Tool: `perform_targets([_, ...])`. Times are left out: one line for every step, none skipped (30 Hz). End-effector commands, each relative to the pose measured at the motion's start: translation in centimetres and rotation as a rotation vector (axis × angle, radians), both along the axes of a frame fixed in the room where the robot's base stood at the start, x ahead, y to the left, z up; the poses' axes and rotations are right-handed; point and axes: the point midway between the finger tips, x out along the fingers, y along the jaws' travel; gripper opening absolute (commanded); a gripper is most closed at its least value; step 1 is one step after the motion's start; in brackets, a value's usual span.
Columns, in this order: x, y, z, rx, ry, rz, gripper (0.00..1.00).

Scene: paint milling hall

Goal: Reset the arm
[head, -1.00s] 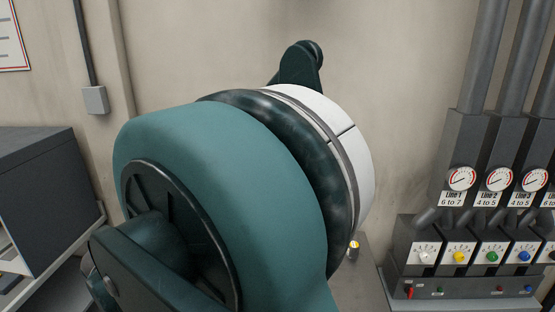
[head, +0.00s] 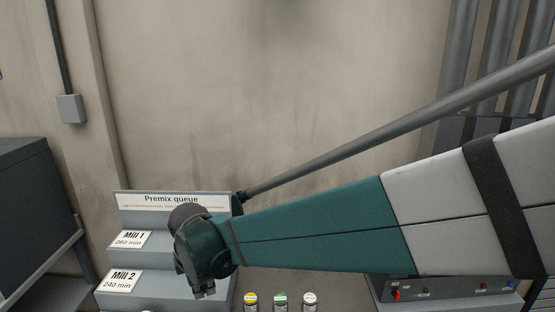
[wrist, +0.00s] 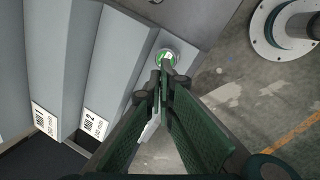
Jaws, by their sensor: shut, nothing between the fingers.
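My arm reaches in from the right in the head view, and its end points downward in front of the stepped premix rack. The tip of my gripper is not clear there. In the wrist view the two dark green fingers of my gripper (wrist: 164,85) meet at their tips, shut with nothing held. A jar with a green and white lid (wrist: 168,55) shows just beyond the fingertips; I cannot tell the gap.
The premix rack (head: 172,199) has steps labelled Mill 1 and Mill 2. Yellow (head: 251,301), green (head: 280,301) and white (head: 309,301) topped jars stand right of it. A grey cabinet (head: 35,205) is at left, a control panel (head: 450,289) at right.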

Motion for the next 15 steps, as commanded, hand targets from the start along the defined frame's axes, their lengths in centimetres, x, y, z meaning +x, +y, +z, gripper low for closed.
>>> perform_targets([0.1,-1.5,0.4,0.013,-0.003,-0.042,0.00])
perform_targets([0.2,-2.2,0.6,0.023,-0.006,-0.067,0.00])
perform_targets([0.2,-3.2,1.0,0.034,-0.007,-0.103,0.00])
perform_targets([0.2,-4.0,1.2,0.043,-0.009,-0.129,0.00])
perform_targets([0.2,-4.7,1.4,0.051,-0.010,-0.154,0.00])
perform_targets([0.2,-5.7,1.7,0.064,-0.013,-0.190,0.00])
perform_targets([0.2,-6.5,1.9,0.073,-0.015,-0.215,0.00])
perform_targets([0.2,-7.2,2.2,0.082,-0.017,-0.240,0.00])
perform_targets([0.1,-8.1,2.4,0.094,-0.018,-0.275,0.00])
perform_targets([0.1,-8.9,2.6,0.104,-0.020,-0.301,0.00])
perform_targets([0.0,-9.6,2.8,0.113,-0.022,-0.327,0.00])
perform_targets([-0.1,-10.6,3.0,0.126,-0.024,-0.362,0.00])
perform_targets([-0.2,-11.3,3.2,0.136,-0.026,-0.386,0.00])
perform_targets([-0.3,-12.0,3.4,0.146,-0.028,-0.413,0.00])
perform_targets([-0.4,-12.9,3.6,0.158,-0.029,-0.447,0.00])
